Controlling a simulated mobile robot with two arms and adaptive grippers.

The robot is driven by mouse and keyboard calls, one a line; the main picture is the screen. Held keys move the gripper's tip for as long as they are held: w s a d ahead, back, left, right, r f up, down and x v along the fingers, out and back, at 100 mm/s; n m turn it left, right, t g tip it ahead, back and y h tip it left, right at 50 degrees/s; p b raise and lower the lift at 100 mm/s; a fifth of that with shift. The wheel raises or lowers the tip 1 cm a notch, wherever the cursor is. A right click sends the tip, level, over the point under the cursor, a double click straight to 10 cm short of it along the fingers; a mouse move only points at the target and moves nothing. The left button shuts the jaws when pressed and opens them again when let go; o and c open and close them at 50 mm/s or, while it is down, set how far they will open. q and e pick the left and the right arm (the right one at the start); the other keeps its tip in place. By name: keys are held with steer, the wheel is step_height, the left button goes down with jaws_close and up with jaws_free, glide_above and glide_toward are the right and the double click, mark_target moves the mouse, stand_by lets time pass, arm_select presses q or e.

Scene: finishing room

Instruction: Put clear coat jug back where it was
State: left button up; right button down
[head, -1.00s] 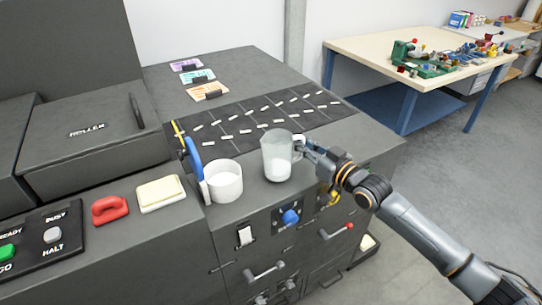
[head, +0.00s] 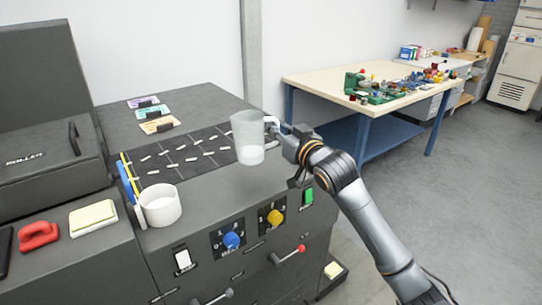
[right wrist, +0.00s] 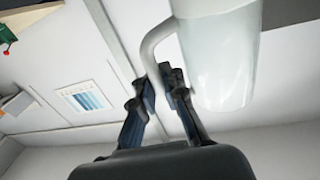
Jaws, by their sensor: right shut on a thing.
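The clear coat jug (head: 247,138) is a translucent cup with a handle and white liquid low inside. My right gripper (head: 279,137) is shut on its handle at the jug's right side. The jug is upright and seems held above the machine top near its right edge; the exact gap is hard to tell. In the right wrist view the jug (right wrist: 222,60) fills the upper right, its handle between the fingers (right wrist: 158,92). My left gripper is not in view.
A white tub (head: 160,206) with white contents stands on the machine's front ledge beside a blue-handled tool (head: 131,190). A dark slotted mat (head: 180,158) and several coloured cards (head: 150,113) lie behind. A cluttered workbench (head: 335,85) stands back right, with open floor before it.

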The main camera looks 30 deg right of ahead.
steer(key=w+d+f, duration=0.2)
steer(key=f, duration=0.1)
steer(key=w+d+f+p, duration=0.1)
steer(key=w+d+f, duration=0.1)
steer(key=w+f, duration=0.1)
steer(key=w+d+f+p, duration=0.1)
steer(key=w+d+f, duration=0.1)
steer(key=w+f, duration=0.1)
steer(key=shift+d+f, duration=0.3)
steer(key=shift+f, duration=0.6)
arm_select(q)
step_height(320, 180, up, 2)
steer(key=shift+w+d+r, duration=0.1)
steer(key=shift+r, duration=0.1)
arm_select(e)
steer(key=shift+f, duration=0.3)
steer(key=shift+f, duration=0.15)
steer(key=c, duration=1.4)
jaws_free()
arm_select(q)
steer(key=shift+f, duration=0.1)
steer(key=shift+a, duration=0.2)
